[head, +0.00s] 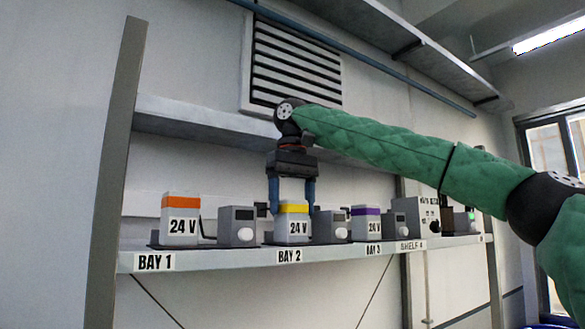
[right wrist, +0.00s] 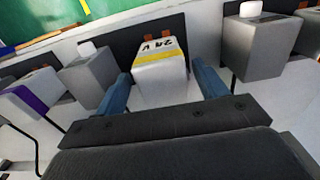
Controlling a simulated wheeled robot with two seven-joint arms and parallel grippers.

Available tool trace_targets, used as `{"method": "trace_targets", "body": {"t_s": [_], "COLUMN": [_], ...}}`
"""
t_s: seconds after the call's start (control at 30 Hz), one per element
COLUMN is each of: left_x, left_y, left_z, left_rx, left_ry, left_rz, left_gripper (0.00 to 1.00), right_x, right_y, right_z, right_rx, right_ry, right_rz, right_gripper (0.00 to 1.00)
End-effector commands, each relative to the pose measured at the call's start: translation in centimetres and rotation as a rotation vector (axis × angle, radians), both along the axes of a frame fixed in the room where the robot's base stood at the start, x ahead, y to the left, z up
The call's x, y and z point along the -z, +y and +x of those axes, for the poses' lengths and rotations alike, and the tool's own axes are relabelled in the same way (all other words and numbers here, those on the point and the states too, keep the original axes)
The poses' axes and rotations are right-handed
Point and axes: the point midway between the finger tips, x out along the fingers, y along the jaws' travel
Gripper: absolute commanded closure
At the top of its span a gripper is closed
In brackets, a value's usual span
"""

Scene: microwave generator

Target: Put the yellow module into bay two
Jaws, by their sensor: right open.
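The yellow module (head: 292,225) is a pale grey block marked 24 V with a yellow band on top. It stands upright on the shelf above the BAY 2 label (head: 289,256). It also shows in the right wrist view (right wrist: 160,71), between my blue fingers. My right gripper (head: 292,203) points down over it, with one finger on each side of its top. In the right wrist view, the open right gripper (right wrist: 162,88) has gaps between its fingers and the block. Whether the block is fully seated on its base cannot be told. My left gripper is not in view.
An orange-banded module (head: 180,222) stands at BAY 1 and a purple-banded module (head: 365,224) at BAY 3. Grey boxes with white knobs, such as this one (head: 237,227), stand close between the modules. An upper shelf (head: 205,122) runs behind my gripper.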

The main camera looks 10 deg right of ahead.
Motion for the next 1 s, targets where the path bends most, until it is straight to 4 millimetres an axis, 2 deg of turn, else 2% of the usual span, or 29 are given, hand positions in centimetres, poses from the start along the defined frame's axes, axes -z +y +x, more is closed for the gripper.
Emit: {"method": "trace_targets", "body": {"t_s": [0.5, 0.7, 1.0], "left_x": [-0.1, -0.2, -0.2], "left_y": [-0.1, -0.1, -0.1], "left_z": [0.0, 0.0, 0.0], "left_rx": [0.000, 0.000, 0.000], "left_ry": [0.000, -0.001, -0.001], "left_rz": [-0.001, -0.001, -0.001], "left_gripper": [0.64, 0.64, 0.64], "right_x": [-7.0, -8.7, -9.5], "right_y": [0.1, 0.1, 0.0], "right_z": [-0.1, 0.0, 0.0], "right_rx": [0.003, 0.000, 0.000], "right_ry": [-0.003, 0.000, 0.000], "right_rz": [-0.002, -0.001, 0.000], "right_gripper": [0.28, 0.28, 0.28]}}
